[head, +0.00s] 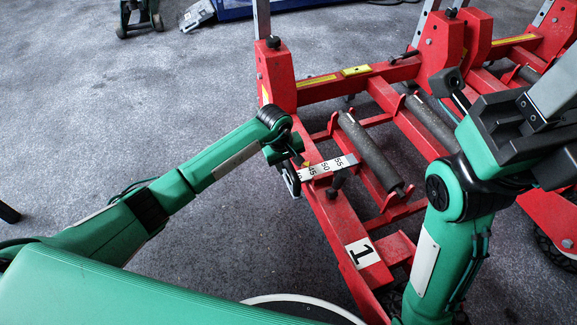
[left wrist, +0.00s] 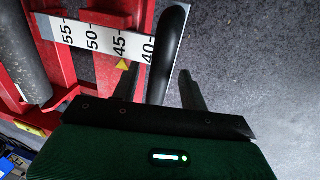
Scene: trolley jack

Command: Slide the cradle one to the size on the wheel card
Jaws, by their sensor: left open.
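Cradle one is a red frame with a white "1" plate (head: 362,253) and a dark roller (head: 370,153). Its white scale strip (head: 330,167) shows 40, 45, 50 and 55; it also shows in the left wrist view (left wrist: 75,37). A yellow pointer (left wrist: 122,65) sits at about 45. My left gripper (head: 291,178) is at the strip's near-left end. In the left wrist view, its open fingers (left wrist: 160,80) stand either side of a dark bar (left wrist: 168,45) by the 40 mark, not visibly closed on it. My right gripper (head: 458,92) is over the frame at right; its jaws are unclear. I see no wheel card.
More red cradle frames (head: 520,40) stand to the right and behind. Red uprights (head: 275,75) rise at cradle one's far end. A blue object (head: 235,8) and a green stand (head: 139,16) are at the back.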

